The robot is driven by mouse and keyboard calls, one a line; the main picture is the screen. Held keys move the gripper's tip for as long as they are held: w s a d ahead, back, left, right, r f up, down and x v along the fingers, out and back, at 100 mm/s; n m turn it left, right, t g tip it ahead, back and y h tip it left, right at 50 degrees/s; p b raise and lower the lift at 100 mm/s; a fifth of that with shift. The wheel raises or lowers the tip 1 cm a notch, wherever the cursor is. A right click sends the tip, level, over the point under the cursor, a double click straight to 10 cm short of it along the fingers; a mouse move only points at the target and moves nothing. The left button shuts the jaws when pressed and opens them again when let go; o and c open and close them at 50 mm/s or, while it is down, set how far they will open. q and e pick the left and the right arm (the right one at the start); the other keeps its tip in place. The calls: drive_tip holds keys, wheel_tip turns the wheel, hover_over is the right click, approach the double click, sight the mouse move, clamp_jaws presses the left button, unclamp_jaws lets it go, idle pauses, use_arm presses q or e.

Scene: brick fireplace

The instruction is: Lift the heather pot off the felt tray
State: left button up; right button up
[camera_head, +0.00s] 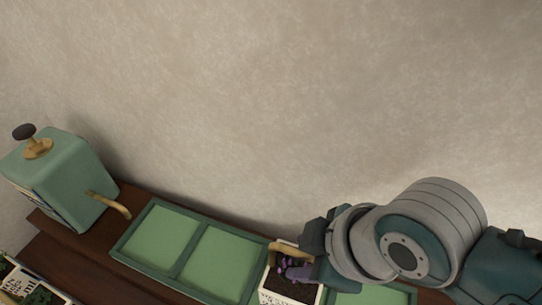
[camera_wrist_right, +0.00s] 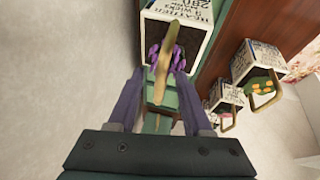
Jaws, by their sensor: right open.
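The heather pot (camera_head: 290,292) is a white, printed box with dark soil, purple flowers and a tan arched handle. It stands at the green felt tray (camera_head: 188,250), between its bare left panels and another panel at right. My right gripper (camera_head: 318,245) is at the pot's upper right in the head view, its fingertips partly hidden. In the right wrist view, the open fingers of my right gripper (camera_wrist_right: 162,95) lie either side of the handle, with the heather pot (camera_wrist_right: 185,28) beyond. I cannot tell whether they touch it. My left gripper is not in view.
A green canister (camera_head: 65,175) with a dark knob and tan spout stands at left on the brown wooden shelf (camera_head: 75,255). Another labelled pot (camera_head: 35,285) is at lower left. Two handled pots (camera_wrist_right: 258,62) show in the wrist view. A plain wall rises behind.

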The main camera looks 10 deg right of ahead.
sight(274, 288)
drive_tip(key=b+x, duration=0.1)
drive_tip(key=x, duration=0.2)
drive_tip(key=shift+w+a, duration=0.1)
drive_tip(key=shift+a, duration=0.05)
clamp_jaws()
idle(1.3)
